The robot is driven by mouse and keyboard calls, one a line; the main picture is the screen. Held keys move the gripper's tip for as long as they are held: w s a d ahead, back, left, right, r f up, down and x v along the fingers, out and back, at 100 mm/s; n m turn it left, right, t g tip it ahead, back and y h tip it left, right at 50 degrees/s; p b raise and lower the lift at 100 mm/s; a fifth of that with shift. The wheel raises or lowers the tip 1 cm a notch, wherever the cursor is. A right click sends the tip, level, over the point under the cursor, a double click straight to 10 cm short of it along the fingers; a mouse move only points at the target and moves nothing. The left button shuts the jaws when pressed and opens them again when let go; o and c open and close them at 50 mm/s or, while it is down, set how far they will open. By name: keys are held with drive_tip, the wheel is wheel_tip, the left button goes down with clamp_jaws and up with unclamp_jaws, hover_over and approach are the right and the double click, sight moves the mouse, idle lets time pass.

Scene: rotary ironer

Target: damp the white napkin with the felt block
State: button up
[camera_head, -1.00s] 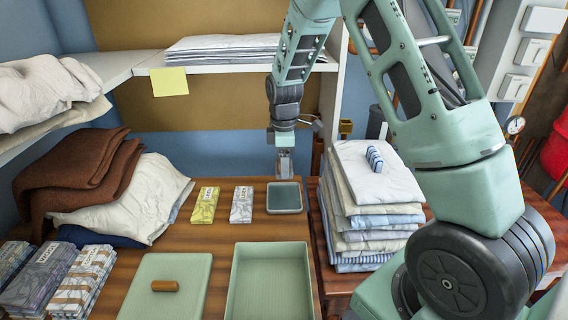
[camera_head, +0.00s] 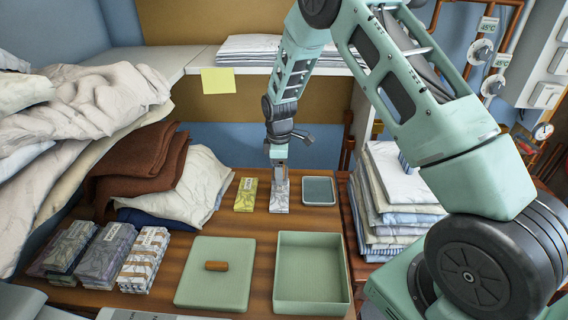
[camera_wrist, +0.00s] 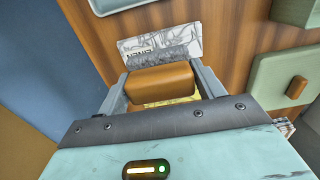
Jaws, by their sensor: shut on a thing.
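The white napkin (camera_head: 279,207), a flat folded pack with grey print, lies on the wooden table in the head view. It also shows in the wrist view (camera_wrist: 155,40), partly hidden by the block. My gripper (camera_head: 279,166) is right over it, pointing down. In the wrist view my gripper (camera_wrist: 162,88) is shut on the orange-brown handle of the felt block (camera_wrist: 160,82). The block's grey felt (camera_wrist: 162,59) shows beyond the handle, over the napkin. I cannot tell whether the felt touches it.
A yellow napkin (camera_head: 246,196) lies just left, and a shallow grey-blue dish (camera_head: 319,190) just right. In front are a green lid (camera_head: 235,285) with a wooden knob and an open green box (camera_head: 312,305). Napkin stacks (camera_head: 105,255) stand left; folded linen (camera_head: 395,215) stands right.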

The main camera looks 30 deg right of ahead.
drive_tip(key=shift+f+b, duration=1.65)
drive_tip(key=shift+f, duration=1.05)
drive_tip(key=shift+f+b, duration=0.35)
drive_tip(key=shift+f, duration=0.2)
drive_tip(key=shift+r, duration=0.1)
drive_tip(key=shift+r+p, duration=2.4)
drive_tip(key=shift+r, duration=1.05)
